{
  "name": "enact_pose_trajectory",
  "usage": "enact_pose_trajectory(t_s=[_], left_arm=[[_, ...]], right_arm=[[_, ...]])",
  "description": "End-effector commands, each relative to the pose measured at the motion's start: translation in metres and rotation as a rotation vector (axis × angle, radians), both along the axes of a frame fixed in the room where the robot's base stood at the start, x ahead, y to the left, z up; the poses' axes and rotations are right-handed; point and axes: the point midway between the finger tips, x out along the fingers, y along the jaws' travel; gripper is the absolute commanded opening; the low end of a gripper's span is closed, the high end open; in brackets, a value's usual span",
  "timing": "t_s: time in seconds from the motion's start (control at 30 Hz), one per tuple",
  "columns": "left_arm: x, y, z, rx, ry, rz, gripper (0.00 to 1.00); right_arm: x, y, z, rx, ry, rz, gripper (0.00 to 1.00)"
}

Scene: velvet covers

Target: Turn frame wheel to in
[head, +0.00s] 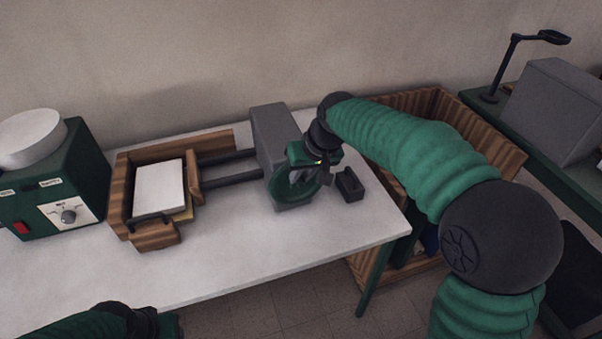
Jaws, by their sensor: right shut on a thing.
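The frame wheel (312,192) is a dark green ring on the right-front side of a grey block (277,138) on the white table. My right gripper (309,172) reaches down from behind and to the right, and is shut on the wheel; its fingertips are partly hidden against the wheel. Two dark rails (232,167) run left from the block to a wooden frame (119,192) with white sheets (160,187) in it. My left arm shows only in part at the bottom left edge, and its gripper fingers are out of view.
A green machine (84,182) with a white round top and a dial stands at the left. A small black holder (350,185) sits right of the wheel. A wooden crate (497,143) stands off the table's right end. The front table area is clear.

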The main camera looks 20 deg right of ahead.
Motion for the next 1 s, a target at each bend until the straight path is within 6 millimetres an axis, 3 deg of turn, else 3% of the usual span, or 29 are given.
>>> enact_pose_trajectory(t_s=[0.37, 1.0], left_arm=[[0.0, 0.0, 0.005, 0.0, 0.0, 0.0, 0.36], [0.0, 0.0, -0.008, 0.0, 0.0, 0.0, 0.36]], right_arm=[[0.001, -0.013, 0.0, 0.12, 0.004, -0.007, 0.0], [0.003, -0.058, -0.018, 0.686, 0.022, -0.008, 0.0]])
